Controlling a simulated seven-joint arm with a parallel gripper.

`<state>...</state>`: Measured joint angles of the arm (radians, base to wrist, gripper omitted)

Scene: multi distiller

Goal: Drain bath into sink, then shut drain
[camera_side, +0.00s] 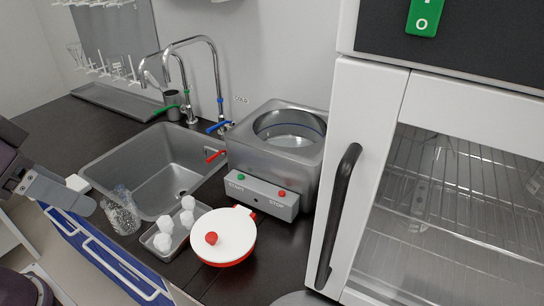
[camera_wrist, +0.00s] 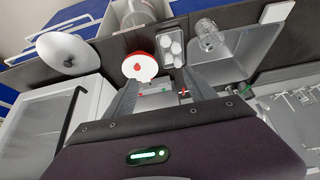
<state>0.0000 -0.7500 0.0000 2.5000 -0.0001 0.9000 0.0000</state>
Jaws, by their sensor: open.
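The steel bath (camera_side: 315,160) stands right of the sink (camera_side: 110,160) in the side view. Its round basin seems to hold clear liquid, but the level is hard to tell. A red drain handle (camera_side: 215,155) sits on the bath's left side, facing the sink. It also shows in the wrist view (camera_wrist: 184,92), near one fingertip. I cannot tell whether the drain is open. My gripper (camera_side: 90,205) is at the left of the side view, apart from the handle. In the wrist view my gripper (camera_wrist: 160,77) is open, with nothing held between its fingers.
A white-and-red lidded pot (camera_side: 224,235) and a tray of white pieces (camera_side: 152,241) stand in front of the bath. A glass vessel (camera_side: 123,218) is by the sink's front edge. Faucets (camera_side: 218,85) rise behind the sink. A white cabinet (camera_side: 365,130) stands close right of the bath.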

